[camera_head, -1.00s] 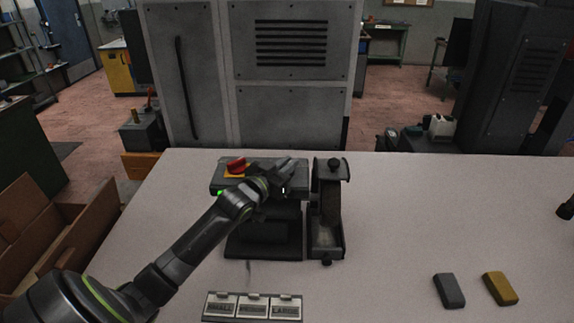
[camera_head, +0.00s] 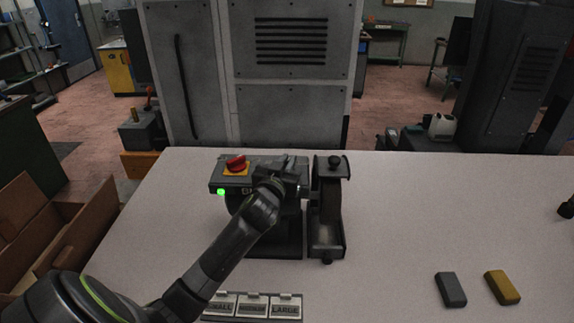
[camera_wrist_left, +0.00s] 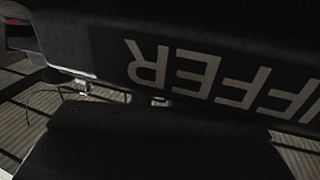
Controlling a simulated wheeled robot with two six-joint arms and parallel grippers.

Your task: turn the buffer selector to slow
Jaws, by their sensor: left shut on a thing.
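The buffer (camera_head: 232,190) is a dark machine near the back of the table, with a red knob (camera_head: 236,162) on a yellow plate and a lit green lamp (camera_head: 221,191). My left gripper (camera_head: 284,168) is at the right part of its top, shut on the buffer selector, which the gripper and wrist hide. The selector's setting and its markings cannot be read. In the left wrist view the buffer's front (camera_wrist_left: 210,62) fills the upper part, its lettering upside down. A small dark part at the right edge of the head view may be my right gripper (camera_head: 567,207).
A dark upright fixture (camera_head: 328,240) with a round knob stands close to the buffer's right. Labelled trays (camera_head: 254,306) lie at the front. A grey block (camera_head: 451,290) and a yellow block (camera_head: 502,287) lie at right. The right-hand table (camera_head: 420,210) is mostly clear.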

